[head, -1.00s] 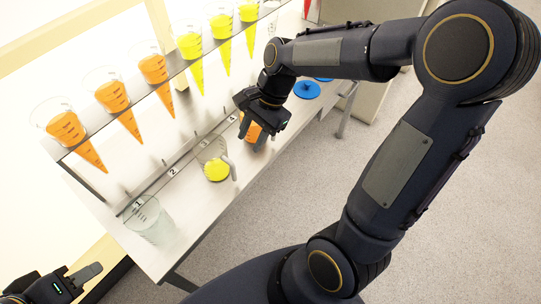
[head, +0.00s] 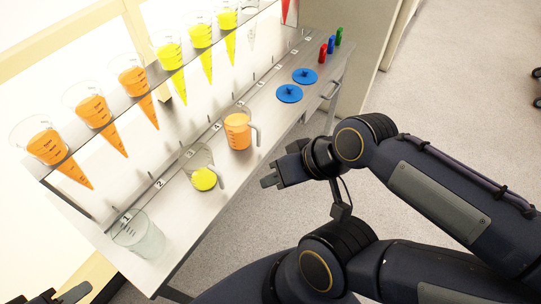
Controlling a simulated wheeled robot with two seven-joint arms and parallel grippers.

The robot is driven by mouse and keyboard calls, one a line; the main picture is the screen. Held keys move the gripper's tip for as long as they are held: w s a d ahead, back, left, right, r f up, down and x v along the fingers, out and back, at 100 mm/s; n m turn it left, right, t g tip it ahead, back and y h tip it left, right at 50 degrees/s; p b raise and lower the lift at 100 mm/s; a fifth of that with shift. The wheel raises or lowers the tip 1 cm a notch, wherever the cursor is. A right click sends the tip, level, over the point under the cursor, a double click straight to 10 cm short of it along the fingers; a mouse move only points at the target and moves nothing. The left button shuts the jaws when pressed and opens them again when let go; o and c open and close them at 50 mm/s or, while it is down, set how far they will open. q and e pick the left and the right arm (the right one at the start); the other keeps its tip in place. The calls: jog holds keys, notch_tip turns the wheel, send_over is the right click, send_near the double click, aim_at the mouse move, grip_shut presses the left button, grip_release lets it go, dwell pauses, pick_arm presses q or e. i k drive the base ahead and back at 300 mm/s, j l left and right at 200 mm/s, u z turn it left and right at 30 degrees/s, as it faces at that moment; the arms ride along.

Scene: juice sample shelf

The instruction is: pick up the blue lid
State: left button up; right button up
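Two flat blue lids with small raised knobs lie on the bench at its far right part: the nearer blue lid (head: 289,94) and the farther blue lid (head: 304,76), close together. My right gripper (head: 267,182) is off the bench's front edge, below and left of the lids in the picture and well apart from them. It appears to hold nothing; its finger gap is unclear from this angle. My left gripper (head: 70,295) shows only partly at the bottom left corner, far from the lids, and its finger gap is unclear.
On the bench (head: 120,208) stand a clear beaker (head: 140,238), a jug with yellow juice (head: 204,178) and a jug with orange juice (head: 238,132). A rack of several juice cones (head: 130,75) runs behind. Small red, blue and green items stand beyond the lids.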

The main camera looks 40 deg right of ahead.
aim_at(289, 94)
jog(key=z, duration=1.35)
jog(key=u, duration=1.2)
jog(key=i+l+u, duration=0.1)
jog(key=l+u, duration=1.25)
jog(key=k+l+u, duration=0.15)
jog(key=l+u, duration=0.25)
jog(key=k+l, duration=0.15)
jog(key=l, duration=0.25)
jog(key=k+l+u, duration=0.1)
jog(key=l, duration=0.25)
jog(key=k+l, duration=0.15)
jog(key=l, duration=0.25)
jog(key=k+l+u, duration=0.1)
jog(key=l, duration=0.25)
jog(key=k+l, duration=0.2)
jog(key=l, duration=0.15)
jog(key=k+l+u, duration=0.1)
jog(key=l, duration=0.25)
